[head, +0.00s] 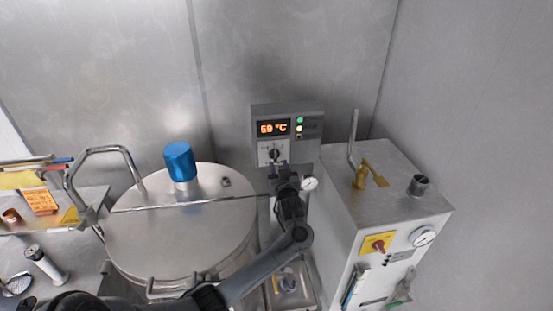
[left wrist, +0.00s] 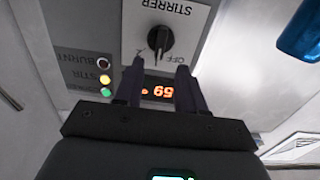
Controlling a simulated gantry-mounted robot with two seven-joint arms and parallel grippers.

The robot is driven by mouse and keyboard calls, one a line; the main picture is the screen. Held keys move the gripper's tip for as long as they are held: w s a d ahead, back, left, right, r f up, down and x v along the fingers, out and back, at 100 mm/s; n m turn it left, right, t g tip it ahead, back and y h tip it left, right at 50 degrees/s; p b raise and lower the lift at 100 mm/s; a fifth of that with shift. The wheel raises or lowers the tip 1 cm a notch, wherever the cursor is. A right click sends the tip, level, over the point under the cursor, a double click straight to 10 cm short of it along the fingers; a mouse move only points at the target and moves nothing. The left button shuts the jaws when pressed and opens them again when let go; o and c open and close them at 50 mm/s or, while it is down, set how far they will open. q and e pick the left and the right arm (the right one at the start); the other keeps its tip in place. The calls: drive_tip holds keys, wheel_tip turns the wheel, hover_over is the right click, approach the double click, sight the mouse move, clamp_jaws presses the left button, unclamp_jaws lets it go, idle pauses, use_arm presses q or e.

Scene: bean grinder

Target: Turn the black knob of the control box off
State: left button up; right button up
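The grey control box (head: 312,117) is on the metal wall, with a lit orange display and small indicator lights. Its black knob (head: 275,154) sits on a white plate below the display. In the left wrist view the picture is upside down; the knob (left wrist: 159,41) shows on the plate labelled STIRRER, with OFF printed beside it. My left gripper (head: 279,171) is just below the knob in the head view. In the left wrist view its two fingers (left wrist: 158,68) are apart with nothing between them, and the knob appears beyond their tips. My right gripper is not in view.
A steel tank (head: 150,240) with a blue cap (head: 180,161) and bent pipe handle stands left of my arm. A steel cabinet (head: 395,195) with a brass valve (head: 363,175), gauge and red switch (head: 378,245) stands right. A cluttered worktop is at far left.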

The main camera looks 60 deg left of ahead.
sight(276, 156)
use_arm(q)
drive_tip(key=shift+x, duration=2.75)
clamp_jaws()
